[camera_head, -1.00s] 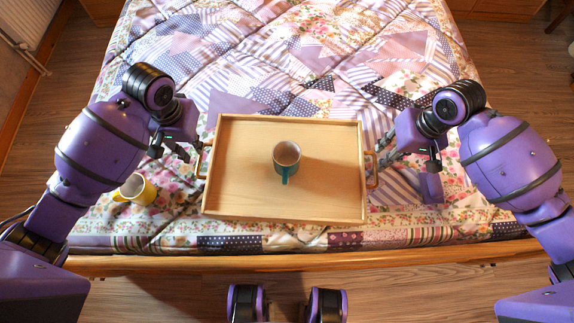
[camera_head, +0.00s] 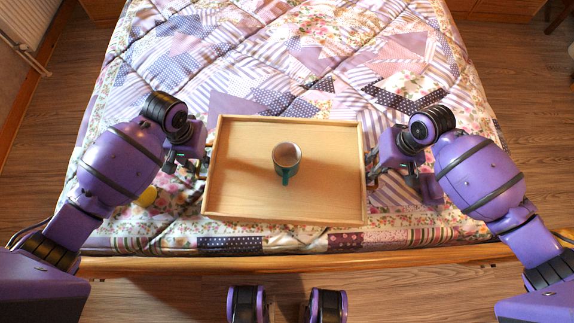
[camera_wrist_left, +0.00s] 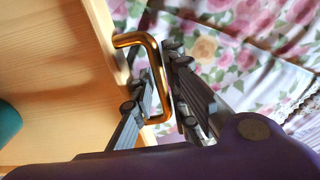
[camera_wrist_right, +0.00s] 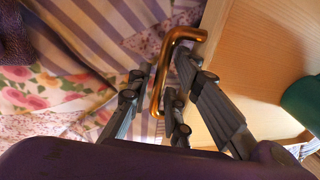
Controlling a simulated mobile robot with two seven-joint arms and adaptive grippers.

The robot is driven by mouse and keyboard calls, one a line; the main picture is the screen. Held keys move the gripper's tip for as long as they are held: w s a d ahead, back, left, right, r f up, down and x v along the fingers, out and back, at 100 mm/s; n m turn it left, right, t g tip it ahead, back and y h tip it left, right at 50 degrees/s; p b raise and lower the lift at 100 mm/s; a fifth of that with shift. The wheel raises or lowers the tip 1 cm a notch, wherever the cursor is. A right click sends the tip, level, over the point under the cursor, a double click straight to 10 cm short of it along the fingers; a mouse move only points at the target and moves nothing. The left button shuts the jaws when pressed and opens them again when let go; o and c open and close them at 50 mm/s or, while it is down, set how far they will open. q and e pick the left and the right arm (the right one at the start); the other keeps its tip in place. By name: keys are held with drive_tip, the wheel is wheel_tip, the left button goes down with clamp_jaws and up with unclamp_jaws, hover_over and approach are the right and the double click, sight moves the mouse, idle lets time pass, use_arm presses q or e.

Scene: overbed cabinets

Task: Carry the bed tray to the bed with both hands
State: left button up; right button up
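The wooden bed tray (camera_head: 240,200) lies over the near end of the patterned bed (camera_head: 300,60), with a brass handle at each short side. A teal mug (camera_head: 286,158) stands upright near its middle. My left gripper (camera_wrist_left: 158,75) has its fingers on either side of the left handle (camera_wrist_left: 130,40); they are close to the bar, and firm contact cannot be told. My right gripper (camera_wrist_right: 158,85) has its fingers on both sides of the right handle (camera_wrist_right: 185,34), with a gap beside the bar. In the head view my wrists hide most of both handles.
The wooden bed rail (camera_head: 300,260) runs along the near edge. Wooden floor (camera_head: 530,100) shows on both sides. The bed beyond the tray is clear.

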drive_tip(key=shift+a+f, duration=0.1)
drive_tip(key=shift+f, duration=0.1)
clamp_jaws()
drive_tip(key=shift+w+r, duration=0.1)
idle(0.4)
